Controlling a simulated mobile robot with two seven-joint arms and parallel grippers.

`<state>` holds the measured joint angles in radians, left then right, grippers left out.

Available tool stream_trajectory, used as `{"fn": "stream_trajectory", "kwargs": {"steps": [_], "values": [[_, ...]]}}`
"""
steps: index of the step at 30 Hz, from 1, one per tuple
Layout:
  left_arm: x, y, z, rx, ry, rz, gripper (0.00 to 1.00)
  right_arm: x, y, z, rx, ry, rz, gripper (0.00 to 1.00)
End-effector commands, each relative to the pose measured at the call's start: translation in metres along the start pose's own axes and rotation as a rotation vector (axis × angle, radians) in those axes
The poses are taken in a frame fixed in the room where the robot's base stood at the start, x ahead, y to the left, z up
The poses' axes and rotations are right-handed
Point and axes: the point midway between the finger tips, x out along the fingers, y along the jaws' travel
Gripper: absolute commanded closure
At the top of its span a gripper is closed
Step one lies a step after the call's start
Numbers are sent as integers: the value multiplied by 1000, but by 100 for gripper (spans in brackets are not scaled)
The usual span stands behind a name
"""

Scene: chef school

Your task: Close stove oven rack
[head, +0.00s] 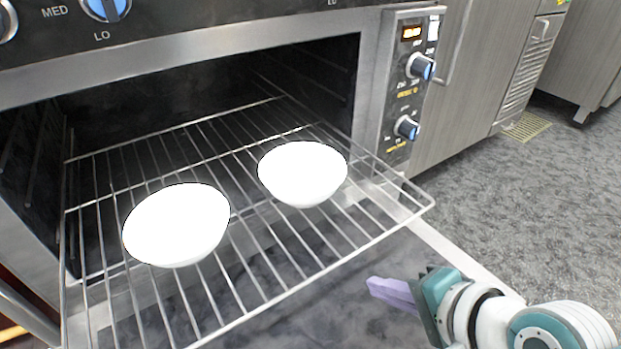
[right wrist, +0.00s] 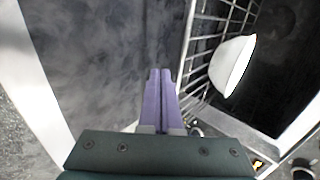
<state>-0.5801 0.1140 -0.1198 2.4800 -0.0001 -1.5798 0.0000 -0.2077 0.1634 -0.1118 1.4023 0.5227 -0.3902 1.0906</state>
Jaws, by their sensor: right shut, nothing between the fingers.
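The oven (head: 230,48) of the stove stands open, its door (head: 375,300) folded down below the rack. The wire oven rack (head: 250,245) sticks partly out of the oven over the door. Two white bowls rest on it, one at the left (head: 176,226) and one at the right (head: 302,172). My right gripper (head: 372,286), with purple fingers, is shut and empty, to the right of the rack's front edge and apart from it. In the right wrist view the fingers (right wrist: 159,75) are together beside the rack (right wrist: 205,50) and one bowl (right wrist: 232,66). My left gripper is not seen.
A control panel (head: 408,85) with blue knobs stands right of the oven opening. Grey cabinets (head: 480,75) are further right. The grey floor (head: 520,200) to the right is clear.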

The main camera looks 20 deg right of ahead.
Motion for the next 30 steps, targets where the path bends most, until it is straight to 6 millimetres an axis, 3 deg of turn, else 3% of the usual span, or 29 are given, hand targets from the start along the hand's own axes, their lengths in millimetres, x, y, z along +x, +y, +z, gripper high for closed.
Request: {"fn": "stream_trajectory", "kwargs": {"steps": [1,9,30], "values": [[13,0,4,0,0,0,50,15,4,0,0,0,-3,100],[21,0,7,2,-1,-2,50,35,-23,0,-1,0,-1,100],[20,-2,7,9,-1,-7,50,40,-32,0,0,0,0,100]]}}
